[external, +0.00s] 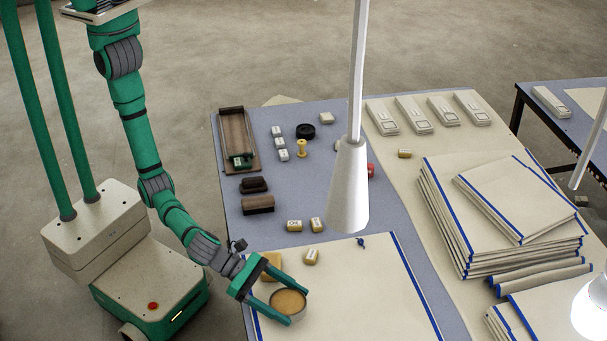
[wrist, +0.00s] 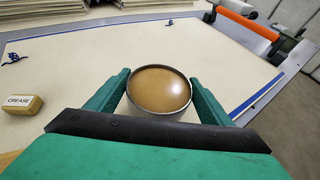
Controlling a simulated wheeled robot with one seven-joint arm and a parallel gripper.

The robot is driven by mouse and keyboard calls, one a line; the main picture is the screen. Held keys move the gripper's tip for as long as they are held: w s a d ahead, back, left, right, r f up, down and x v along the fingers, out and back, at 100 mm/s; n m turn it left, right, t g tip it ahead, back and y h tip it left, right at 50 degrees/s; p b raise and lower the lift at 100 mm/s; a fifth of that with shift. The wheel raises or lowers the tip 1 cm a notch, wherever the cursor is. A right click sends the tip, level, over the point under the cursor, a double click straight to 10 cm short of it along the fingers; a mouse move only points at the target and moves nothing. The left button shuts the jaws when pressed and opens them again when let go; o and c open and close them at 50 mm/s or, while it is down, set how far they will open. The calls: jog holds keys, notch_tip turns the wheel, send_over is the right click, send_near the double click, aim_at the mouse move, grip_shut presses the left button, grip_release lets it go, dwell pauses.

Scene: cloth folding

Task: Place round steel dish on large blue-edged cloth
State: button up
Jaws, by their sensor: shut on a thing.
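The round steel dish (external: 288,303) is between the two fingers of my gripper (external: 283,298), over the near left part of the large blue-edged cloth (external: 365,290). The dish has a thin metal rim and a brownish inside. In the wrist view the dish (wrist: 160,88) sits upright between the green fingers of my gripper (wrist: 160,92), which are shut on its sides. The cloth (wrist: 100,60) spreads flat under and beyond it, with a blue stripe along its edge. I cannot tell whether the dish touches the cloth.
A block marked CREASE (wrist: 22,104) lies on the cloth left of my gripper. More small blocks (external: 294,226) lie beyond the cloth. A white hanging lamp (external: 349,185) hangs over the table. Stacked cloths (external: 500,225) stand at right. The cloth's middle is clear.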

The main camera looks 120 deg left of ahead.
aim_at(287, 310)
jog(key=shift+w+f, duration=0.15)
jog(key=shift+f, duration=1.4)
jog(key=shift+f, duration=0.15)
jog(key=o, duration=1.5)
jog(key=shift+f, duration=0.1)
jog(key=shift+o, duration=0.2)
jog(key=shift+s+r, duration=0.2)
jog(key=v, duration=1.1)
jog(key=shift+s+r, duration=0.2)
jog(key=shift+s, duration=0.1)
